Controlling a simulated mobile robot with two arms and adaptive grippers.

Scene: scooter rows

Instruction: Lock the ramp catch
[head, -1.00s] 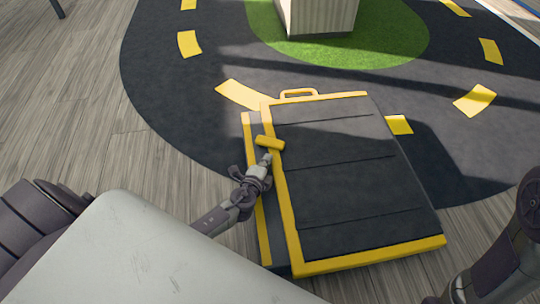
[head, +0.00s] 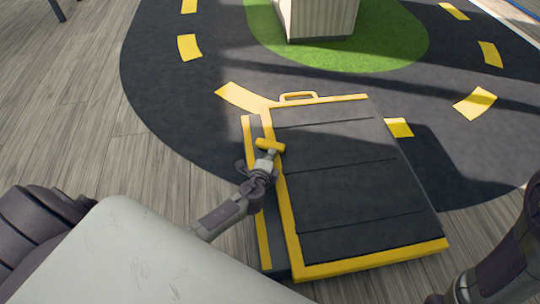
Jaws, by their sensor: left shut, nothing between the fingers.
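The ramp (head: 345,185) is a dark folded panel with yellow edges, lying on the floor at the mat's near edge. A yellow loop handle (head: 299,96) stands at its far edge. A short yellow bar, which looks like the catch (head: 270,145), sits on the ramp's left edge. My left gripper (head: 266,158) is shut with its tip right at the yellow bar's near side; I cannot tell whether it touches. The gripper partly hides the ramp's left edge. Of my right arm only dark links show at the lower right; its gripper is not in view.
A dark road mat (head: 165,85) with yellow dashes lies beyond the ramp. A pale wooden block (head: 318,18) stands on the green patch (head: 385,50) at the back. The wooden floor (head: 70,120) on the left is clear.

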